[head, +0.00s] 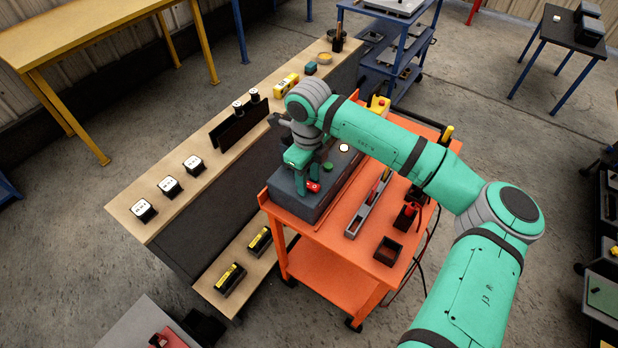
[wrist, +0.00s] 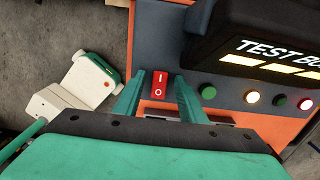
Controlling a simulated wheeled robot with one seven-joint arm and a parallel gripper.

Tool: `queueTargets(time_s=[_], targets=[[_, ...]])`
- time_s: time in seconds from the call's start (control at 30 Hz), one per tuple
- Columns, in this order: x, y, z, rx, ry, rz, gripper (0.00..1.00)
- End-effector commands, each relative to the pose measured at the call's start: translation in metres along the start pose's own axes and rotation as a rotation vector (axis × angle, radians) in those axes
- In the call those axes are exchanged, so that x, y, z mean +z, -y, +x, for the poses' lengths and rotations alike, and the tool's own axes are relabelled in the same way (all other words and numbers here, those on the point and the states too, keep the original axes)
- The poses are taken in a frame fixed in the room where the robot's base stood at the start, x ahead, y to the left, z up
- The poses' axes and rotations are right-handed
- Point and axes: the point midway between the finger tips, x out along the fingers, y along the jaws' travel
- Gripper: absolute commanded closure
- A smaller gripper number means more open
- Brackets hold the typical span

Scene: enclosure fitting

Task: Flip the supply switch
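In the head view the red switch (head: 313,187) shows at the near end of the grey box (head: 300,204). My gripper (wrist: 158,92) is over the switch with its two green fingers apart, one on each side of the rocker, and nothing between them but the switch. In the head view my gripper (head: 306,180) points down at the box. Whether the fingers touch the switch cannot be told.
A green button (wrist: 208,91) and several lamps sit right of the switch. The box stands on an orange cart (head: 330,235) with a grey tray (head: 367,204) and a dark bin (head: 387,251). A wooden bench (head: 150,215) with sockets runs along the left.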

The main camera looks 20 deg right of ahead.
Motion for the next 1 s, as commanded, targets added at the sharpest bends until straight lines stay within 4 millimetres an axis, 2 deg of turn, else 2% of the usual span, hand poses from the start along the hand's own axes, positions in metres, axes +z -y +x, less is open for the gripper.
queueTargets(time_s=[0.07,0.17,0.23,0.27,0.53,1.0], targets=[[0.0,0.0,0.0,0.0,0.0,0.001,0.62],[0.0,0.0,0.0,0.0,0.0,0.001,0.82],[0.0,0.0,0.0,0.001,0.0,0.001,0.98],[0.0,0.0,0.0,0.001,0.0,0.001,1.0],[-0.005,0.002,0.0,0.001,0.05,0.005,1.0],[-0.014,0.001,0.0,0.001,0.363,0.006,1.0]])
